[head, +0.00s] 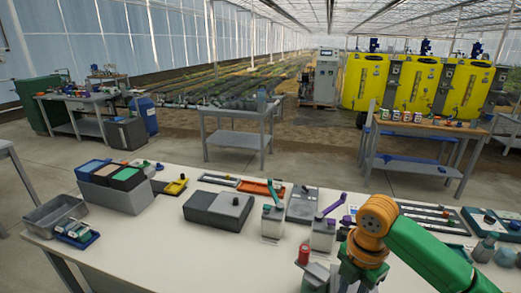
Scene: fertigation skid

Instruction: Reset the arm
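My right arm (425,253) comes in from the lower right as a green link with an orange joint (374,228). Beyond the joint, a green part points down to the bottom edge of the picture. I see no fingertips of the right gripper. My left arm and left gripper are not in the picture. The arm's joint hangs over the near right part of the white table (160,252) and hides some of the table behind it.
A red cylinder (303,254) stands close left of the arm. A grey box (218,211), a bin with coloured compartments (114,190) and a grey tray (55,214) are further left. The table's front left is clear.

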